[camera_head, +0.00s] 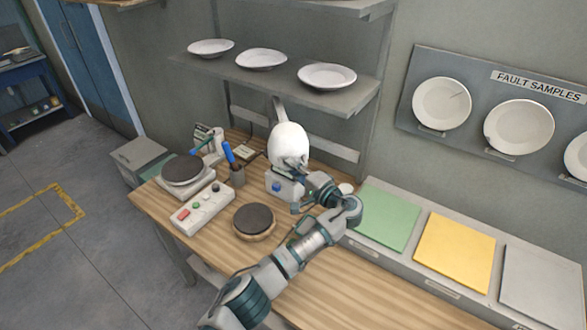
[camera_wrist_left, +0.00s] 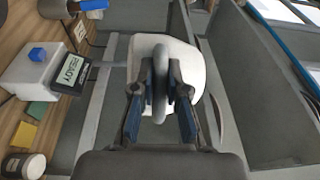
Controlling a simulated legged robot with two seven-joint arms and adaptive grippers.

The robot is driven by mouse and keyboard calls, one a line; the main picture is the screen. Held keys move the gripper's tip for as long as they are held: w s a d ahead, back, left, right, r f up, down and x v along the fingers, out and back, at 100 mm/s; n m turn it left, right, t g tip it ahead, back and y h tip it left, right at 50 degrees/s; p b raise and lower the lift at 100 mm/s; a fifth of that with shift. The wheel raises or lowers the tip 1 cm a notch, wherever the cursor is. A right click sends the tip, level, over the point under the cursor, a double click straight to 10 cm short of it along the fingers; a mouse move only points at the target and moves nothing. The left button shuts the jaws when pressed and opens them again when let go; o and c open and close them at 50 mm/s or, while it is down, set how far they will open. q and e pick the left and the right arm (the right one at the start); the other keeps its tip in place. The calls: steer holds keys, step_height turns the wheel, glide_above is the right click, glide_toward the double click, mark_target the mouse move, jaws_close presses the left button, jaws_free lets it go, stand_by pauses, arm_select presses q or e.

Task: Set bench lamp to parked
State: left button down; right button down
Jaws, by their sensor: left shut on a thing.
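The bench lamp has a rounded white head (camera_head: 288,143) on a grey arm, above the back of the wooden workbench. In the left wrist view the white lamp head (camera_wrist_left: 198,62) fills the middle, with a grey loop handle (camera_wrist_left: 159,60) in front of it. My left gripper (camera_wrist_left: 160,92) is shut on this handle, one dark blue-padded finger on each side. In the head view my left gripper (camera_head: 305,172) is at the lamp's lower right, its fingertips hard to make out. My right gripper is in neither view.
A white box (camera_head: 283,185) with a blue button stands below the lamp; its display reads READY in the left wrist view. A control box (camera_head: 202,206), a dark round pad (camera_head: 253,220) and a tool cup (camera_head: 237,176) are nearby. Green (camera_head: 387,218) and yellow (camera_head: 453,252) panels lie right.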

arm_select(q)
steer(key=c, duration=1.2)
jaws_free()
steer(key=shift+w+f, duration=0.1)
steer(key=shift+f, duration=0.1)
steer(key=shift+w, duration=0.1)
steer(key=shift+r, duration=0.2)
